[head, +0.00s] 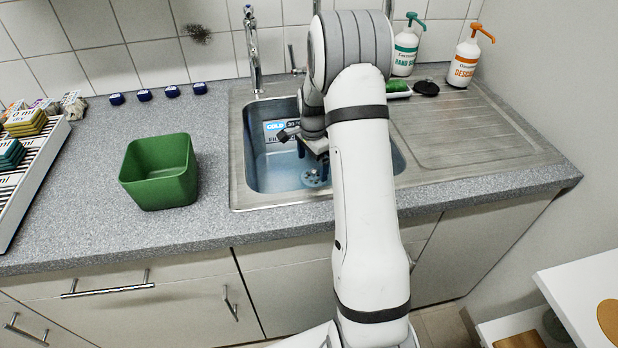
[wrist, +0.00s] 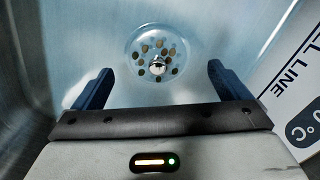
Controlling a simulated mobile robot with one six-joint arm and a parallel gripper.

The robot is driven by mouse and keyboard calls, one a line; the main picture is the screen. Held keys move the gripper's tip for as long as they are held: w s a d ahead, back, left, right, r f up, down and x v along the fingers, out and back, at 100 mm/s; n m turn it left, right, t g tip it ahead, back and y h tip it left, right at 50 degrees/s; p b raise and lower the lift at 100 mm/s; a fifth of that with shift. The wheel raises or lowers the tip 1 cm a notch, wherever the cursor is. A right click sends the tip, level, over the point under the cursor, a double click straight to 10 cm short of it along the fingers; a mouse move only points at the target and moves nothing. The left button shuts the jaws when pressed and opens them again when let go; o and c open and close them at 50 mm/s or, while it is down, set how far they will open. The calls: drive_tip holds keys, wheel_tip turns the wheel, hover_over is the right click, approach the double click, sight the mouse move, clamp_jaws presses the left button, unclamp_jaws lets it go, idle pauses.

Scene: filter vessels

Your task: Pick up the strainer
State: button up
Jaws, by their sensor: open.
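The strainer (wrist: 157,57) is a small round disc with several holes and a shiny centre knob, lying in the sink. In the wrist view it is ahead of my gripper and between the lines of the two fingers. It also shows in the head view (head: 314,179), low in the sink basin. My gripper (wrist: 158,80) is open, with two blue fingers set apart and nothing between them. In the head view my gripper (head: 312,171) reaches down into the basin, partly hidden by my own arm. I cannot tell the exact height left between fingertips and strainer.
The sink (head: 240,165) has steep metal walls close around my gripper. A label panel (wrist: 297,85) is at the right in the wrist view. A tap (head: 252,50) stands behind the basin. A green bin (head: 160,172) stands left on the counter, and bottles (head: 464,62) stand at the back right.

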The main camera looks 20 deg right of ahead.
sight(313, 170)
wheel_tip(313, 170, down, 4)
drive_tip(key=shift+d+r, duration=0.15)
drive_tip(key=shift+c, duration=0.5)
drive_tip(key=c, duration=1)
